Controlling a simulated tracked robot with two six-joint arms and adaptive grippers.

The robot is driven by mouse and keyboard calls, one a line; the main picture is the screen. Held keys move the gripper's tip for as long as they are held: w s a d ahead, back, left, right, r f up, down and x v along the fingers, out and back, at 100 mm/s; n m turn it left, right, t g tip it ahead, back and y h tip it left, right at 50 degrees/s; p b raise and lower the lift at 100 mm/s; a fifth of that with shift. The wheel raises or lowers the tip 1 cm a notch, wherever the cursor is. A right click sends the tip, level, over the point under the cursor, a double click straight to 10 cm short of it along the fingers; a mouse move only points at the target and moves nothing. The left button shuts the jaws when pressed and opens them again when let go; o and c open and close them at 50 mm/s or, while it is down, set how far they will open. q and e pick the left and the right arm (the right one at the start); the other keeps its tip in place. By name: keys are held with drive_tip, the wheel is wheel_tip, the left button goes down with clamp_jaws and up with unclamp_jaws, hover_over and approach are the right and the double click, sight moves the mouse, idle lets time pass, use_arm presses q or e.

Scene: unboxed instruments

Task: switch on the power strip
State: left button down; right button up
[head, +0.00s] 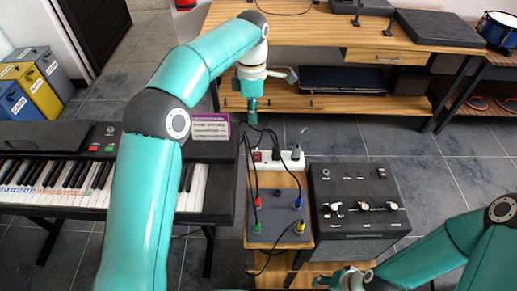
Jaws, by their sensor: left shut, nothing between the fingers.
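The white power strip (286,168) lies at the far end of a small wooden stand, left of a black amplifier. Its red switch (257,156) is at its left end; whether it is on or off is too small to tell. Black plugs sit in the strip to the right of the switch. My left gripper (252,117) points down, shut and empty, just beyond the switch in the picture and apart from it. My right gripper (335,280) is low in the view, in front of the amplifier; its fingers are too unclear to read.
The amplifier (355,190) is right of the strip. A wooden desk (330,30) stands behind.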

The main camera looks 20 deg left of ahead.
use_arm(q)
drive_tip(key=d, duration=0.1)
approach(257, 159)
drive_tip(key=f, duration=0.7)
drive_tip(key=shift+s+d+f, duration=0.1)
drive_tip(key=shift+s+f, duration=0.05)
drive_tip(key=shift+s, duration=0.2)
use_arm(e)
drive_tip(key=shift+w+r, duration=0.1)
drive_tip(key=shift+w, duration=0.05)
